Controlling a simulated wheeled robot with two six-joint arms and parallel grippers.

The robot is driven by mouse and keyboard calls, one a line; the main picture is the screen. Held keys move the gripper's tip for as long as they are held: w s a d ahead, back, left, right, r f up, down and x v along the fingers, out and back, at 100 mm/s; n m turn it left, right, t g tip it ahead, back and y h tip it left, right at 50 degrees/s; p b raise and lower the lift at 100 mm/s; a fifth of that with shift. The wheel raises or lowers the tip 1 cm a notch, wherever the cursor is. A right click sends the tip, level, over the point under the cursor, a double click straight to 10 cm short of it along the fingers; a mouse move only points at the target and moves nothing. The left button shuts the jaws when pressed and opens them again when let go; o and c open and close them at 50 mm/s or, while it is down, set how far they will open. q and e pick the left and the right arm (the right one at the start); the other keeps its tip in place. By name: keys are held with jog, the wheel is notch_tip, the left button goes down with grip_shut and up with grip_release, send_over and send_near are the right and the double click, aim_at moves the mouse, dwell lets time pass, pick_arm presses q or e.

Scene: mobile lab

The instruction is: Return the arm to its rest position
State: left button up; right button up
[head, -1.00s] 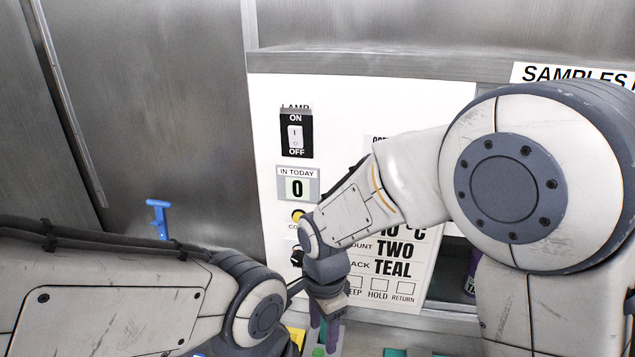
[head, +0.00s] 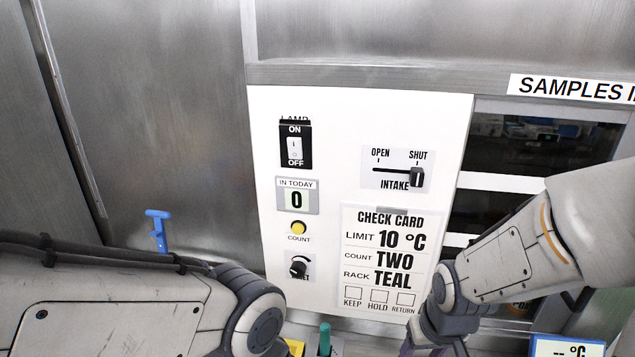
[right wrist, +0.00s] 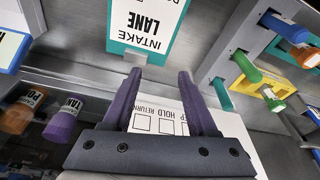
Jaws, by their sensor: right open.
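My right arm (head: 500,260) comes in from the right in the head view. Its wrist hangs at the bottom edge in front of the panel, and its fingertips are cut off there. In the right wrist view my right gripper (right wrist: 160,74) is open with two purple fingers apart and nothing between them. The check card (right wrist: 160,118) shows behind the finger bases. My left arm (head: 120,310) lies across the lower left of the head view, with its gripper out of frame.
A white panel (head: 330,120) carries the lamp switch (head: 295,148), intake slider (head: 416,178), yellow count button (head: 298,228) and knob (head: 298,267).

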jog(key=s+a+r+n+g, duration=0.1)
jog(key=s+a+r+n, duration=0.1)
jog(key=s+a, duration=0.4)
jog(key=s+a+r+n+g+y, duration=0.1)
jog(key=s+a+r+n, duration=0.2)
jog(key=s+a+n, duration=0.2)
jog(key=shift+s+a+r+g, duration=0.3)
jog(key=shift+s+a+r, duration=0.05)
jog(key=shift+s+a, duration=0.8)
